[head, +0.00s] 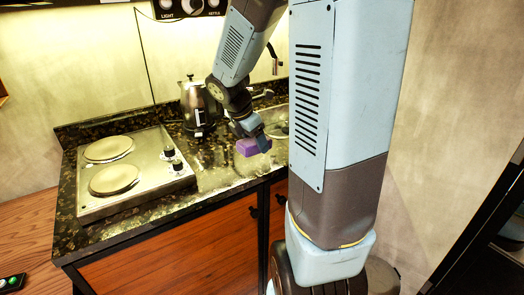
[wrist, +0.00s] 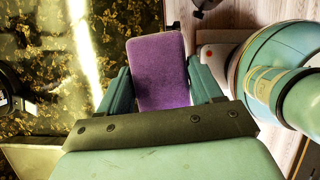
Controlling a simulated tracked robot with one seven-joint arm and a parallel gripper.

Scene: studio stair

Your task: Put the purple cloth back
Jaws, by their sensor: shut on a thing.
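The purple cloth (wrist: 159,72) is a folded, block-like piece, held between the two fingers of my gripper (wrist: 160,90) in the wrist view. In the head view the purple cloth (head: 247,147) shows at the end of my arm, over the right part of the counter near its front edge. My gripper (head: 256,137) is shut on it. I cannot tell from these views how far the cloth is above the counter.
A dark speckled counter (head: 215,150) holds a steel two-plate hob (head: 140,165) at left and a metal kettle (head: 197,105) at the back. A tap (head: 262,94) and sink (head: 277,130) are behind my gripper. Wooden cabinet doors (head: 180,255) are below.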

